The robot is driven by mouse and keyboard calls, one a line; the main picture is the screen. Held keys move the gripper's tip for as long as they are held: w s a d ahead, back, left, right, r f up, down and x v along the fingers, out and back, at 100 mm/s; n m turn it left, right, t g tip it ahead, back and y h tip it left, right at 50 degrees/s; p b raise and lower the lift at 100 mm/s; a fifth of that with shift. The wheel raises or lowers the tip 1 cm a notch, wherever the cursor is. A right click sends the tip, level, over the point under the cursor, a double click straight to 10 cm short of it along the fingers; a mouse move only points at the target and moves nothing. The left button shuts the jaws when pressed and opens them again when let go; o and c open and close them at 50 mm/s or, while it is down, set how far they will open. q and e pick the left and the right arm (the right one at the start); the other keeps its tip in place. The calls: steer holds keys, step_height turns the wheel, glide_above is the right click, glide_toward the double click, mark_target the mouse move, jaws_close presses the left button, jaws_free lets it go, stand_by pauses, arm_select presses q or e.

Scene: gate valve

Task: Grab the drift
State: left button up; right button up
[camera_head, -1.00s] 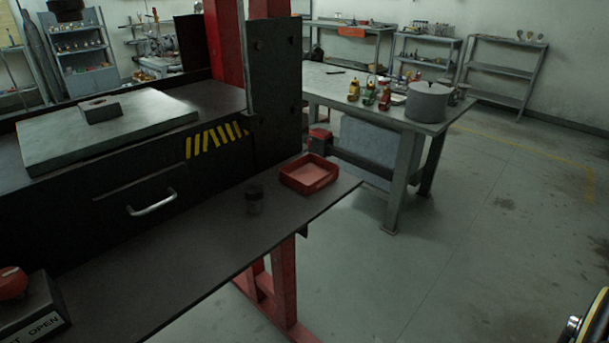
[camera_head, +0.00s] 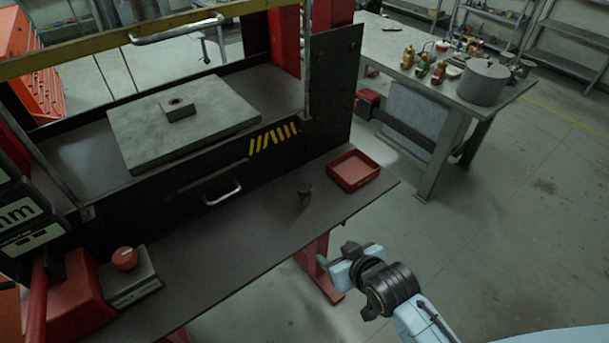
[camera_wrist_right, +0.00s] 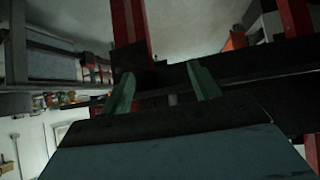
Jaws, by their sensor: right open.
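In the right wrist view the two green fingers (camera_wrist_right: 161,75) are spread with nothing held. A small grey stub (camera_wrist_right: 173,99) shows between them farther off; I cannot tell for sure that it is the drift. My left gripper is not in view.
The red tray (camera_head: 354,170) sits near the shelf's right end. A box with a red knob (camera_head: 125,259) is at its left. Behind stand a drawer handle (camera_head: 222,194) and a grey plate with a block (camera_head: 179,107). A workbench (camera_head: 448,100) is at the back right.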

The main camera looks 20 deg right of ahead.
mark_target(304, 186)
steer(key=w+a+r+t+y+p, duration=0.1)
steer(key=w+r+t, duration=0.3)
steer(key=r, duration=0.6)
steer(key=x, duration=0.8)
steer(key=shift+w+a+r, duration=0.2)
steer(key=shift+r, duration=0.1)
steer(key=shift+g, duration=0.3)
steer(key=shift+r+x, duration=0.15)
steer(key=shift+x, duration=1.3)
steer(key=shift+r+x, duration=0.1)
steer(key=shift+x, duration=1.35)
steer(key=shift+w+d, duration=0.1)
steer(key=shift+w, duration=0.05)
steer(key=shift+r, duration=0.1)
steer(key=c, duration=1.3)
